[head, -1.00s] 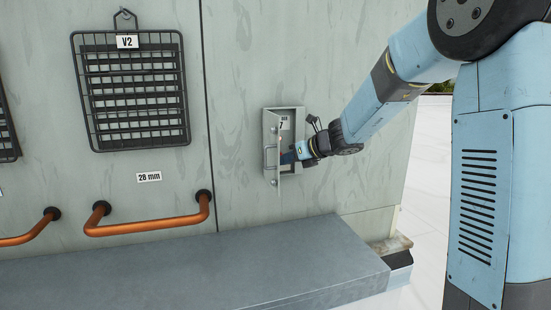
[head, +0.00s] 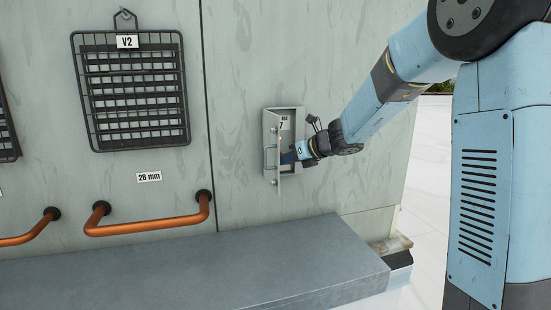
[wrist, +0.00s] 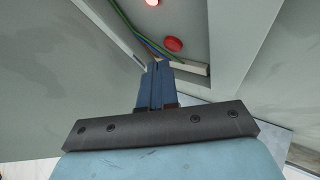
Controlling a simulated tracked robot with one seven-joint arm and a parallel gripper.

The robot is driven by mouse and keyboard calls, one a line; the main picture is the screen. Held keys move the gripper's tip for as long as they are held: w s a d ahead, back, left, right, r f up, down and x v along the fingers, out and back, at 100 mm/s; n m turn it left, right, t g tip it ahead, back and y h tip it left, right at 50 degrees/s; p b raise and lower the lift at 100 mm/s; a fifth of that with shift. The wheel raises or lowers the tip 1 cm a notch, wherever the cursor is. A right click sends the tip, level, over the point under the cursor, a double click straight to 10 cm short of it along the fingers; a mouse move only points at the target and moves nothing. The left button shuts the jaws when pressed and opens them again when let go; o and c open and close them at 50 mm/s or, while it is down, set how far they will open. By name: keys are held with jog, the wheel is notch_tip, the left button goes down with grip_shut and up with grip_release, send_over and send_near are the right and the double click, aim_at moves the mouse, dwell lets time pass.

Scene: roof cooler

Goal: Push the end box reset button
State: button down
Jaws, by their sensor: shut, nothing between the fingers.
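The end box (head: 297,114) is a small grey box on the wall panel, its door (head: 271,150) swung open to the left. My gripper (wrist: 158,66) is shut and empty, with its blue fingertips inside the open box. In the wrist view a round red button (wrist: 173,44) shows just beyond and slightly right of the fingertips. They look apart in the picture, but I cannot tell the depth between them. In the head view my wrist hides the button.
Green and blue wires (wrist: 135,35) run inside the box, left of the button. A pale strip (wrist: 190,67) lies right of the fingertips. Below the box is a grey ledge (head: 200,270). Copper pipes (head: 150,226) and a black grille marked V2 (head: 128,143) are at left.

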jog(key=shift+w, duration=0.15)
jog(key=shift+w+a, duration=0.1)
jog(key=shift+w, duration=0.35)
jog(key=shift+w, duration=0.1)
dwell(0.6)
jog(key=shift+s, duration=0.55)
jog(key=s+d, duration=0.2)
jog(key=s, duration=0.3)
jog(key=shift+s, duration=0.4)
dwell(0.3)
